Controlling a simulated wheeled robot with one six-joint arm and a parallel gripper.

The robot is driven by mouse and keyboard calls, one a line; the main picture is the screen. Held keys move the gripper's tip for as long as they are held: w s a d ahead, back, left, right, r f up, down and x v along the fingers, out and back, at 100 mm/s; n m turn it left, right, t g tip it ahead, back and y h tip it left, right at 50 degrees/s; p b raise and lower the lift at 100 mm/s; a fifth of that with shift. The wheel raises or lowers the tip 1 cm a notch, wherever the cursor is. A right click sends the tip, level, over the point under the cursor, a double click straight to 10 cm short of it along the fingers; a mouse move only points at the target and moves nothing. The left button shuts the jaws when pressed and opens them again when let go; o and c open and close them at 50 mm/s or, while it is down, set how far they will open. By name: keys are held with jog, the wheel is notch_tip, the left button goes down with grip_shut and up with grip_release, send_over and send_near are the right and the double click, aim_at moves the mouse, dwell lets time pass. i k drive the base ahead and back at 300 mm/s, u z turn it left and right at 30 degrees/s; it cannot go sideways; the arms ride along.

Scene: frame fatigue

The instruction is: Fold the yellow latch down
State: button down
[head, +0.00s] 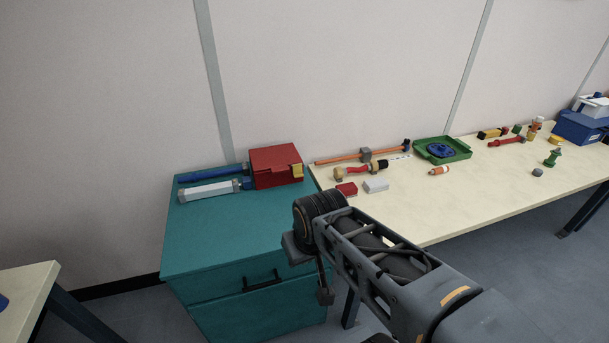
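The yellow latch (297,170) is a small yellow piece at the right front corner of a red box (272,160). The box sits at the back right of a teal cabinet top. From here I cannot make out the latch's exact angle. My gripper (310,268) is at the end of my dark arm, low in front of the cabinet's right side. In the picture it is below the latch and apart from it. Its fingers are too dark and partly hidden to tell whether they are open or shut. I see nothing held in it.
A blue bar (212,172) and a silver-white cylinder (208,190) lie left of the box. The teal cabinet top (230,230) is clear in front. A cream table (450,205) adjoins on the right, with a red block (346,189), a white block (376,186) and a green tray (460,157).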

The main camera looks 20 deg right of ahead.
aim_at(297, 169)
jog(key=z, duration=0.5)
jog(key=k, duration=1.2)
jog(key=u, duration=0.15)
jog(key=i, duration=0.5)
jog(key=u, duration=0.8)
jog(key=i, duration=1.25)
jog(key=z, duration=0.55)
